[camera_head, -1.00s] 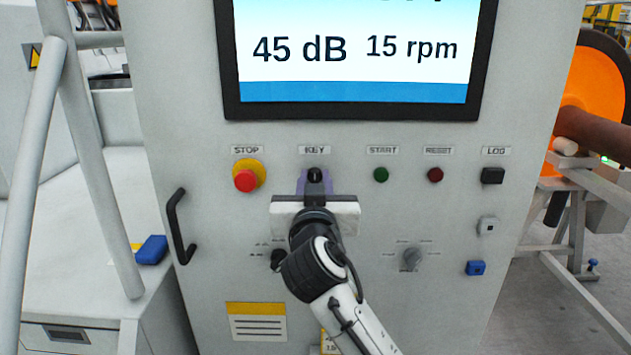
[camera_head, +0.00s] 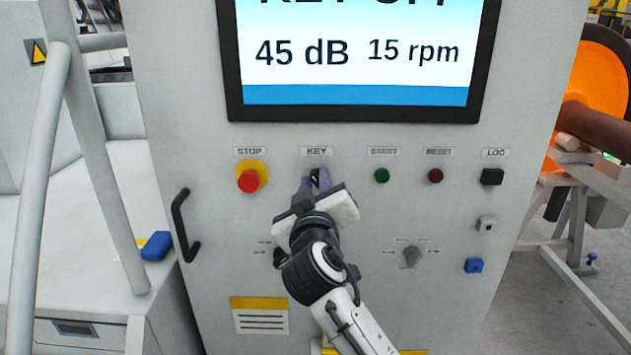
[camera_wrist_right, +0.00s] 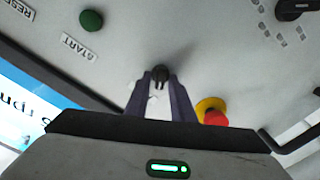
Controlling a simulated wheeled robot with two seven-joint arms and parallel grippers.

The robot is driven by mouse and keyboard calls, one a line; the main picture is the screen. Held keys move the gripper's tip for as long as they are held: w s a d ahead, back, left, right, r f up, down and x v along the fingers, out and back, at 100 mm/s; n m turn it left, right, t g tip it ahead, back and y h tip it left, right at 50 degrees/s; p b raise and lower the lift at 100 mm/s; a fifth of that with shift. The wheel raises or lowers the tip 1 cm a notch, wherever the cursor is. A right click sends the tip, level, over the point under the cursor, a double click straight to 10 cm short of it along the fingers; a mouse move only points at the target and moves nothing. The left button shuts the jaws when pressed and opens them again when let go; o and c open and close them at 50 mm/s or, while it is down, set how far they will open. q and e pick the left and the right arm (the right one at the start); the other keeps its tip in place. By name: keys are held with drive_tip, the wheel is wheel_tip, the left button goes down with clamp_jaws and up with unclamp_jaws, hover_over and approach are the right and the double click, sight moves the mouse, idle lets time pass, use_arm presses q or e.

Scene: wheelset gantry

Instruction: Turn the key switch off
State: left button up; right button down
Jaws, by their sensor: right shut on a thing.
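The black key switch (camera_head: 315,177) sits under the KEY label on the grey cabinet front. My right gripper (camera_head: 314,184) reaches it from below and is shut on it, with its purple fingers on either side of the key. The gripper is rolled, its white body tilted up to the right. In the right wrist view the key switch (camera_wrist_right: 160,74) shows between the fingertips (camera_wrist_right: 160,82). The screen (camera_head: 358,50) above reads 45 dB and 15 rpm, and its cut-off top line seems to read KEY OFF. My left gripper is not in view.
A red stop button (camera_head: 249,180) on a yellow base is just left of the key. A green START button (camera_head: 382,176) and a red RESET button (camera_head: 435,176) are to its right. A selector knob (camera_head: 411,256) is lower right. A black handle (camera_head: 183,226) stands out at left.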

idle(0.3)
drive_tip(key=c, duration=1.8)
unclamp_jaws()
drive_tip(key=shift+s+f, duration=0.1)
drive_tip(key=shift+s, duration=0.5)
drive_tip(key=s+b, duration=0.2)
drive_tip(key=s, duration=0.7)
drive_tip(key=shift+s, duration=0.1)
